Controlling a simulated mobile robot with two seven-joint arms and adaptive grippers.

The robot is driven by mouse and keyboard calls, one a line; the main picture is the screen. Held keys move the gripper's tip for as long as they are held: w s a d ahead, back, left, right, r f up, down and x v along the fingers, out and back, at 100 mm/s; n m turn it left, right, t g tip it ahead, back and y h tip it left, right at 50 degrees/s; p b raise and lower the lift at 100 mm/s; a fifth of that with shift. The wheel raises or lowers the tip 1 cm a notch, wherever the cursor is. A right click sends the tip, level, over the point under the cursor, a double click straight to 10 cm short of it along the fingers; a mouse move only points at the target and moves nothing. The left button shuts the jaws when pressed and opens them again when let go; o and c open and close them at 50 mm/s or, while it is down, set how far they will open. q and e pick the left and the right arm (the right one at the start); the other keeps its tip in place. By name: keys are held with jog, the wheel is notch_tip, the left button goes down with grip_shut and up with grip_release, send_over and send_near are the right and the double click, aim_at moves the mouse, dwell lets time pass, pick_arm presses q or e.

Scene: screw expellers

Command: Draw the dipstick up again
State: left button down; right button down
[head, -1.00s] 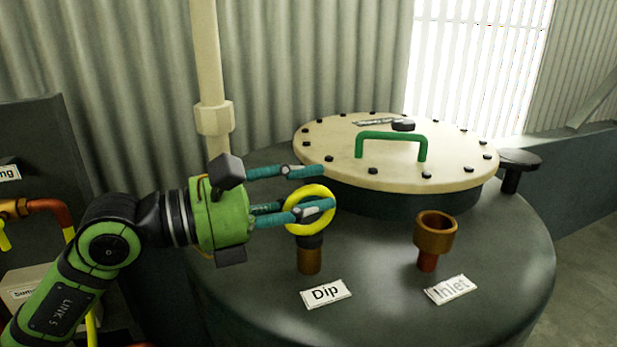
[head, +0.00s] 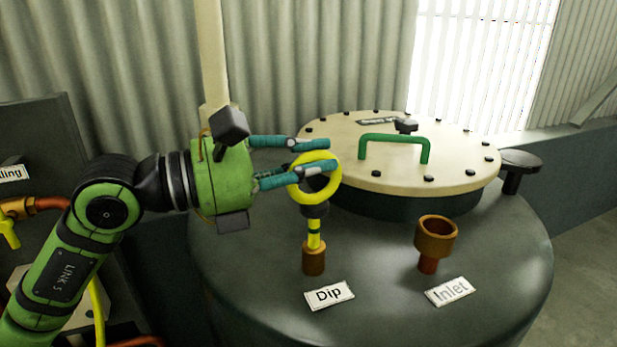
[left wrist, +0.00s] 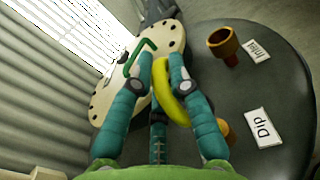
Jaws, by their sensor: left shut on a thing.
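The dipstick has a yellow ring handle (head: 292,192), a dark collar below it and a yellow stem (head: 314,236) with a dark band. The stem stands upright, its lower end hidden inside the brown dip pipe (head: 313,259) behind the "Dip" label (head: 329,294). My left gripper (head: 325,158) is shut on the ring, its teal fingers crossing it above the pipe. In the left wrist view the yellow ring (left wrist: 171,92) sits between the fingers. My right gripper is not in view.
The brown inlet cup (head: 436,236) stands to the right with its "Inlet" label (head: 450,291). Behind is the cream bolted lid (head: 345,150) with a green handle (head: 393,138). A pale vertical pipe (head: 211,60) rises at the back left.

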pick_arm(q)
notch_tip(320, 180, up, 13)
jog(key=p, duration=0.4)
jog(key=shift+s+f, duration=0.1)
jog(key=c, duration=1.3)
grip_release()
jog(key=shift+s+d, duration=0.15)
jog(key=shift+f, duration=0.1)
jog(key=v, duration=1.2)
